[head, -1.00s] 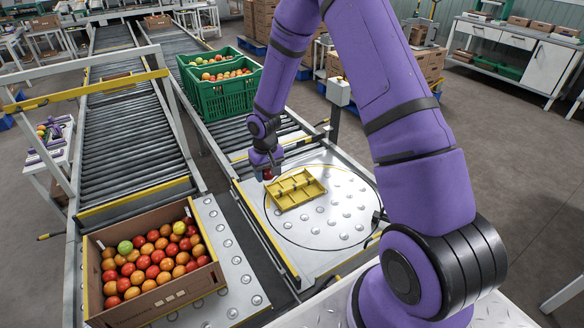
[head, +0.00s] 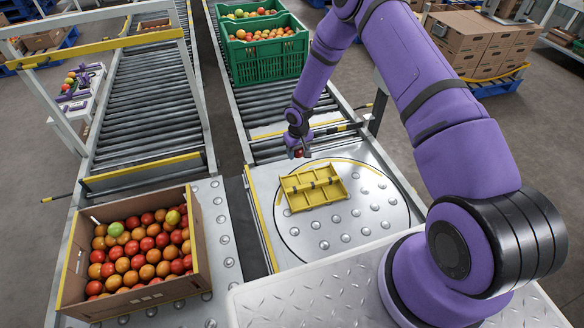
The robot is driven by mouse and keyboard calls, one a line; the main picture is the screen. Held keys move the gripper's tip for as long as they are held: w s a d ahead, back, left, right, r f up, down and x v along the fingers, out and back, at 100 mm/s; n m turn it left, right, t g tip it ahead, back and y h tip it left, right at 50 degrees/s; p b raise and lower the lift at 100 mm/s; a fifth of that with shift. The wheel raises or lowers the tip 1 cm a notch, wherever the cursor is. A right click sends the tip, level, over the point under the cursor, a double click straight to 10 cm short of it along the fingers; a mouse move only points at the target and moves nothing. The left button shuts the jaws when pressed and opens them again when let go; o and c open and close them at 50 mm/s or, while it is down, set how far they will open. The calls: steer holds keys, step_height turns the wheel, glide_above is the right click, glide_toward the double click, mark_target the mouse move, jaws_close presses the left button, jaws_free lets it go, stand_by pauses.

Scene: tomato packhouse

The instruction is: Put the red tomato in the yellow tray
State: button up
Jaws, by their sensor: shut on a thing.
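The yellow tray (head: 292,204) lies on the round metal turntable plate, turned slightly, with low dividers that part it into compartments. Its compartments look empty. My gripper (head: 299,153) is just behind the tray's far edge, at its left half, pointing down. It is shut on a red tomato (head: 299,154), which is small in the picture and partly covered by the fingers. The tomato seems to be above the plate, but its exact height cannot be told.
A cardboard box (head: 140,297) full of red, orange and green tomatoes stands at the lower left. Green crates (head: 262,62) of fruit stand on the roller conveyor (head: 140,120) area behind. The studded turntable (head: 345,222) is bare around the tray.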

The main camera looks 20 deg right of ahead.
glide_toward(291, 184)
steer(key=shift+d+n, duration=0.1)
steer(key=shift+n, duration=0.3)
steer(key=shift+f, duration=3.05)
steer(key=shift+f, duration=0.4)
steer(key=o, duration=0.8)
steer(key=c, duration=0.3)
steer(key=shift+c, duration=0.2)
step_height(291, 184, up, 7)
